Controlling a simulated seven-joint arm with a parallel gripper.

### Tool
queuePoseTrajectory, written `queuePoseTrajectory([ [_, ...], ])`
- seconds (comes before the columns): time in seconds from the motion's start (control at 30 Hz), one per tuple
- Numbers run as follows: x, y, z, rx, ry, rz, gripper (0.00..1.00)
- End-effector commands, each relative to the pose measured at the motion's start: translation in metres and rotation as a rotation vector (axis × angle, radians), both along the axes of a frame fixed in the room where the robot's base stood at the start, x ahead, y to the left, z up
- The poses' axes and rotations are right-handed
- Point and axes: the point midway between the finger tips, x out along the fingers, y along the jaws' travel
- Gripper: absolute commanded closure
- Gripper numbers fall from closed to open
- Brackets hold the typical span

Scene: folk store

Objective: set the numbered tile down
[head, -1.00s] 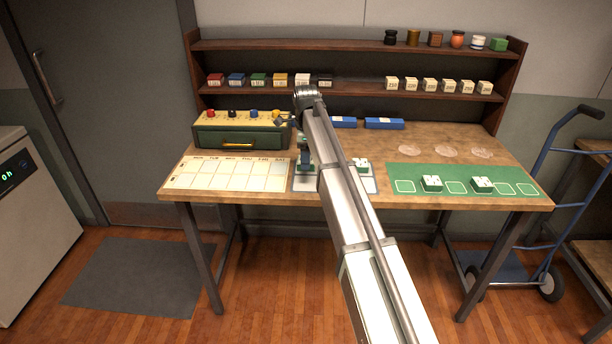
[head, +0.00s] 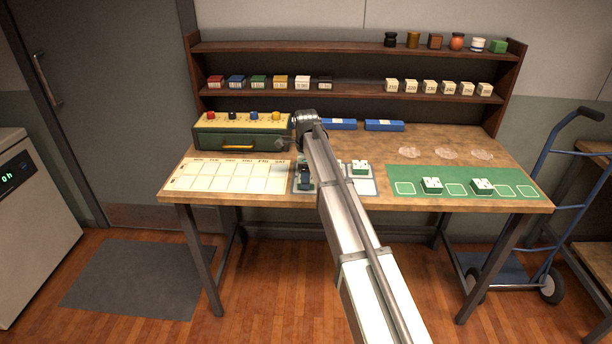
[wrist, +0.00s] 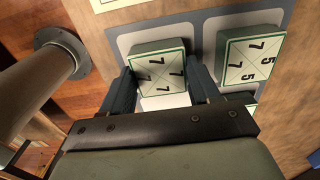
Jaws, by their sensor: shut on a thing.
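My gripper (wrist: 158,88) is shut on a numbered tile (wrist: 160,66), a green-edged block with a white face, crossed diagonals and 7s. One finger is on each side of it. In the head view my gripper (head: 304,182) is low over the left part of the grey mat (head: 330,190), and the held tile is hard to make out there. I cannot tell whether it touches the mat. A second numbered tile (wrist: 249,60), with 7s and 5s, lies to the right in the wrist view, apart from the held one. Part of another tile (wrist: 251,107) shows below it.
A green mat (head: 458,189) with two tiles lies at right. A calendar sheet (head: 228,176) lies at left, a green box (head: 239,138) behind it. Blue boxes (head: 384,125) stand at the back, below shelves of small blocks. My arm hides part of the grey mat.

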Motion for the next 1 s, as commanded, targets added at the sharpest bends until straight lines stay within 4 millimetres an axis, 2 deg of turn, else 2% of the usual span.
queuePoseTrajectory([
  [0.03, 0.0, 0.0, 0.0, 0.0, 0.0, 0.0, 0.36],
  [0.27, 0.0, 0.0, 0.0, 0.0, 0.0, 0.0, 0.14],
  [0.63, 0.0, 0.0, 0.006, 0.0, 0.0, 0.0, 0.13],
  [0.77, 0.001, 0.0, 0.022, 0.0, -0.001, 0.0, 0.13],
  [1.0, 0.001, 0.0, 0.068, 0.0, -0.002, 0.0, 0.13],
])
